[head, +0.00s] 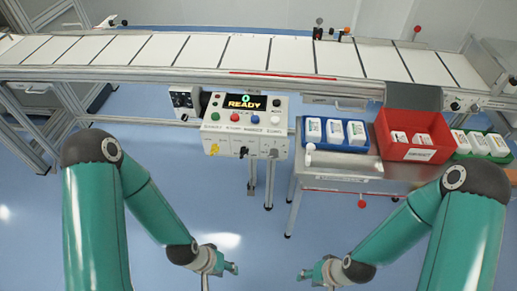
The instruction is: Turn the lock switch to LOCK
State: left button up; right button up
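The control box (225,131) stands on a post in front of the conveyor. Its display (245,102) reads READY. Below the display is a row of coloured buttons, and lower down are a yellow switch (213,149) and two dark switches (243,152) (273,153). Their labels are too small to read, so I cannot tell which is the lock switch or how it is set. My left gripper (232,268) and my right gripper (302,274) are low in the view, below the box and apart from it. Neither visibly holds anything; their finger openings are unclear.
A long conveyor (190,50) runs across the back. A dark socket box (184,98) sits left of the control box. To the right, a metal table (345,172) carries a blue bin (345,147), a red bin (412,152) and a green tray (480,157). The floor before the box is clear.

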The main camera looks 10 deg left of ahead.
aim_at(215, 149)
jog(key=z, duration=0.65)
jog(key=k, duration=1.1)
jog(key=u, duration=1.1)
jog(key=i, duration=1)
